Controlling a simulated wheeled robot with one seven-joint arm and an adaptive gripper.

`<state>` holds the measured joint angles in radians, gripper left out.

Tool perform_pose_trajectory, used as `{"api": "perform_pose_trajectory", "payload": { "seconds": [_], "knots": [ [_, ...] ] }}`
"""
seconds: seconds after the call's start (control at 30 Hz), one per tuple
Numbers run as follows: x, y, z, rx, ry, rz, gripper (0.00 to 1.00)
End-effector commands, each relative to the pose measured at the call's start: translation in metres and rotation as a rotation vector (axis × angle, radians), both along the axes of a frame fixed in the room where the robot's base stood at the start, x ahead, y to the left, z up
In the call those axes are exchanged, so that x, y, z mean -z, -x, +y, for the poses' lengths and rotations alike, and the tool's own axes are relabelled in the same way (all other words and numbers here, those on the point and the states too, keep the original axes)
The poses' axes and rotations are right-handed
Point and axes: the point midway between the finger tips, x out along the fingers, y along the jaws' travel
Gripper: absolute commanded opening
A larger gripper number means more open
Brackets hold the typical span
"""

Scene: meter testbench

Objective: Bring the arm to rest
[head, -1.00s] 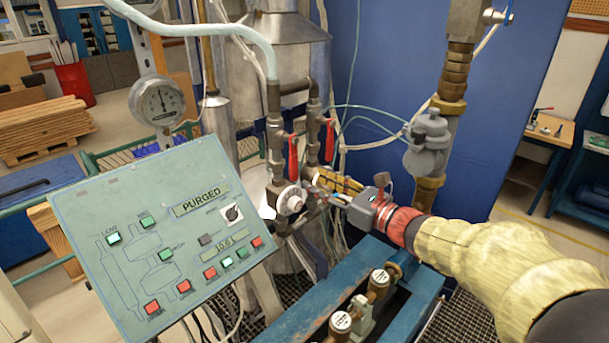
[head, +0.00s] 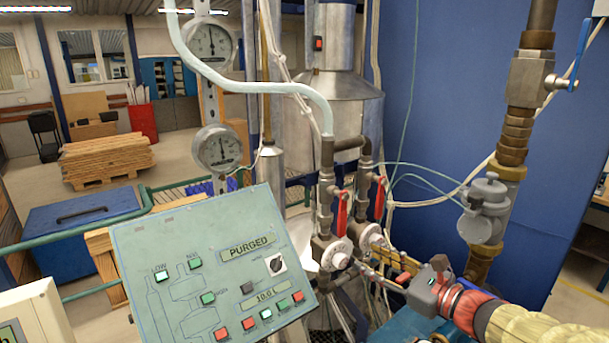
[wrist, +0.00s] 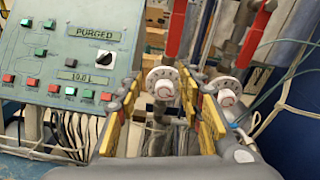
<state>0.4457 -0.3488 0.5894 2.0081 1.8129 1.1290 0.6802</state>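My gripper (head: 388,267) is at the lower right of the head view, reaching left toward two round white dials below the red-handled valves. In the wrist view its two yellow-padded fingers (wrist: 165,115) stand well apart with nothing between the pads. The left white dial (wrist: 163,84) and the right white dial (wrist: 225,91) show beyond the fingertips. My arm enters the head view from the lower right, with its tan sleeve partly cut off by the frame edge.
A tilted green control panel (head: 215,275) reads PURGED and stands left of my gripper. Red valve levers (head: 342,212) hang above the dials. A thick brass pipe with a grey meter (head: 484,212) rises at the right. Thin hoses and cables run close by.

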Motion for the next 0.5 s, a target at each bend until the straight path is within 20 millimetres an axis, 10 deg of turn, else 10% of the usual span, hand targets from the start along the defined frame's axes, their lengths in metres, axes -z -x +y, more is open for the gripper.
{"api": "perform_pose_trajectory", "payload": {
  "seconds": [0.5],
  "knots": [
    [0.140,0.171,0.039,-0.735,1.120,-0.119,0.37]
  ]
}}
